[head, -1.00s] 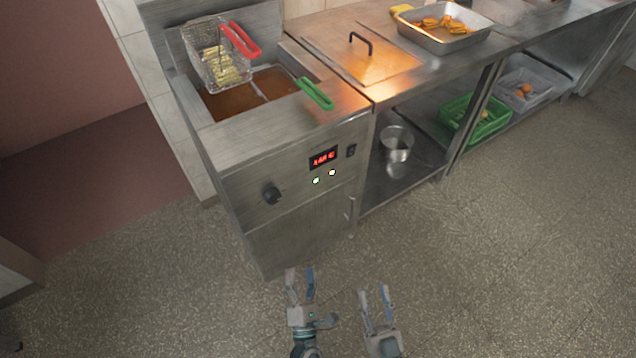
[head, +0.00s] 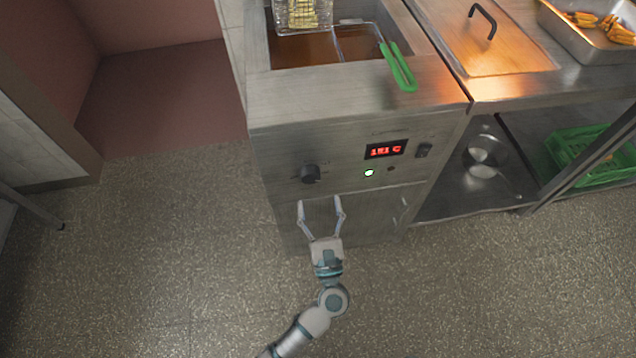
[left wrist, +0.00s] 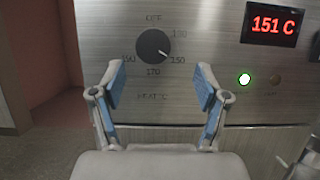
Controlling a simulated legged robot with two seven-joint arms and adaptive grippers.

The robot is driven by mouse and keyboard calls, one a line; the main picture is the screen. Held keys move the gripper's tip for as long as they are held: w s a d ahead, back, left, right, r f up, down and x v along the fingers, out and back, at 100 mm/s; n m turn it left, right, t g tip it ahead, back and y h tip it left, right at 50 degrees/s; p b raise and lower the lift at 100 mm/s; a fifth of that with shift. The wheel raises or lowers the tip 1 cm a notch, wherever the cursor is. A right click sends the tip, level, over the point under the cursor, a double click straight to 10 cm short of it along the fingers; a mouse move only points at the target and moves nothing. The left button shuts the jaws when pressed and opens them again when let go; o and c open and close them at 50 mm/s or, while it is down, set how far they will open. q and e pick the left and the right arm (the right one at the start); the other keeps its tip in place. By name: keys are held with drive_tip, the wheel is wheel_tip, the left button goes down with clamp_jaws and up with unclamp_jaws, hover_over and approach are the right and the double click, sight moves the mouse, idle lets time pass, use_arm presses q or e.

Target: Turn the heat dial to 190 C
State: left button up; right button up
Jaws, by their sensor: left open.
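The heat dial (head: 311,174) is a round black knob on the fryer's steel front. In the left wrist view the dial (left wrist: 153,45) has marks OFF, 130, 150, 170 and 190 around it, and its pointer line aims at about 150. The red display (left wrist: 273,25) reads 151 C; it also shows in the head view (head: 386,150). My left gripper (head: 319,204) is open and empty, just in front of and below the dial, not touching it. In the left wrist view its fingers (left wrist: 160,80) stand either side below the dial. My right gripper is out of view.
A green light (head: 369,173) is lit beside a dark one (head: 390,168); a black switch (head: 423,150) sits to the right. A shelf with a metal pot (head: 482,158) is at right. Floor at left is clear.

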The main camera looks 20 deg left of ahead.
sight(311, 181)
use_arm(q)
drive_tip(key=w+a, duration=0.1)
drive_tip(key=w+a+r, duration=0.1)
drive_tip(key=a, duration=0.1)
drive_tip(key=w+a, duration=0.1)
drive_tip(key=w, duration=0.1)
drive_tip(key=shift+a+r, duration=0.2)
drive_tip(key=shift+r, duration=0.05)
drive_tip(key=shift+d+r, duration=0.15)
drive_tip(key=shift+d, duration=0.45)
drive_tip(key=c, duration=0.4)
drive_tip(key=shift+s, duration=0.1)
drive_tip(key=c, duration=0.8)
drive_tip(key=shift+a, duration=0.35)
